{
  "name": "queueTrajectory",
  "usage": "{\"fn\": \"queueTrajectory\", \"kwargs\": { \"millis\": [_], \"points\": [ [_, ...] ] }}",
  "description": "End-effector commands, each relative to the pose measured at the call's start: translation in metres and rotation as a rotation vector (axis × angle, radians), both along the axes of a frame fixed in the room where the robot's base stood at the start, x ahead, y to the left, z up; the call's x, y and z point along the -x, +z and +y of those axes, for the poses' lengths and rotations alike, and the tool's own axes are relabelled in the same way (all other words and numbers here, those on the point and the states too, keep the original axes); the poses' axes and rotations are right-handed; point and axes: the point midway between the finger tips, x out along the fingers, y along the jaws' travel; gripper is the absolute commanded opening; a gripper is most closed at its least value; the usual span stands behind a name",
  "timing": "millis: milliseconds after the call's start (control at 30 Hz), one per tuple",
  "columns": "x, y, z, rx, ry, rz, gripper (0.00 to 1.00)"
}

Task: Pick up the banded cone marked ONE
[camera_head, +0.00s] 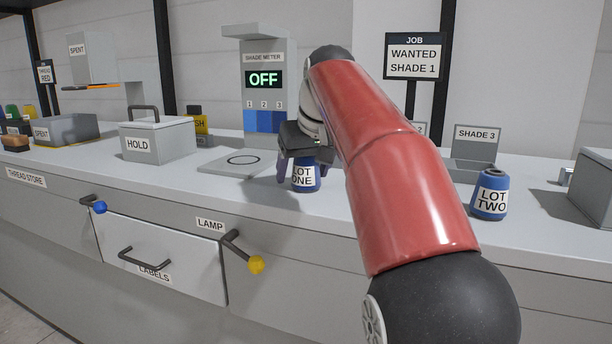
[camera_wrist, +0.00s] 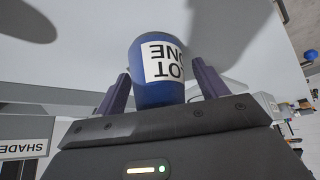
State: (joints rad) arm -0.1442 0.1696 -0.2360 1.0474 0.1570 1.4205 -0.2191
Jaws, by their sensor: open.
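The blue cone with a white band reading LOT ONE (camera_head: 305,177) stands upright on the counter, below my gripper, with its top hidden by the gripper in the head view. In the wrist view the cone (camera_wrist: 152,92) sits between the two purple fingers, with a gap visible on the left side. My gripper (camera_head: 299,172) is open around the cone; it also shows in the wrist view (camera_wrist: 160,88). A second blue cone, banded LOT TWO (camera_head: 490,196), stands to the right on the counter.
The shade meter (camera_head: 264,60) reads OFF, with a circled plate (camera_head: 215,163) before it. A lidded HOLD box (camera_head: 160,144) stands left. The SHADE 3 stand (camera_head: 476,150) is behind LOT TWO. The drawer front (camera_head: 190,258) and yellow-knobbed lever (camera_head: 255,264) are below the counter edge.

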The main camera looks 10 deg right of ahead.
Motion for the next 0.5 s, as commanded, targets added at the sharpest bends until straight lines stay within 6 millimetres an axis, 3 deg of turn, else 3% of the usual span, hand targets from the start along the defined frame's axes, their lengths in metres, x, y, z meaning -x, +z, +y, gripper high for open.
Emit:
{"fn": "queueTrajectory", "kwargs": {
  "millis": [100,433,500],
  "points": [
    [0.0001,0.0006,0.0,0.0,0.0,0.0,0.69],
    [0.0002,0.0007,0.0,0.0,0.0,0.0,0.26],
    [0.0002,0.0009,0.0001,0.0,0.0,-0.001,0.23]
  ]
}}
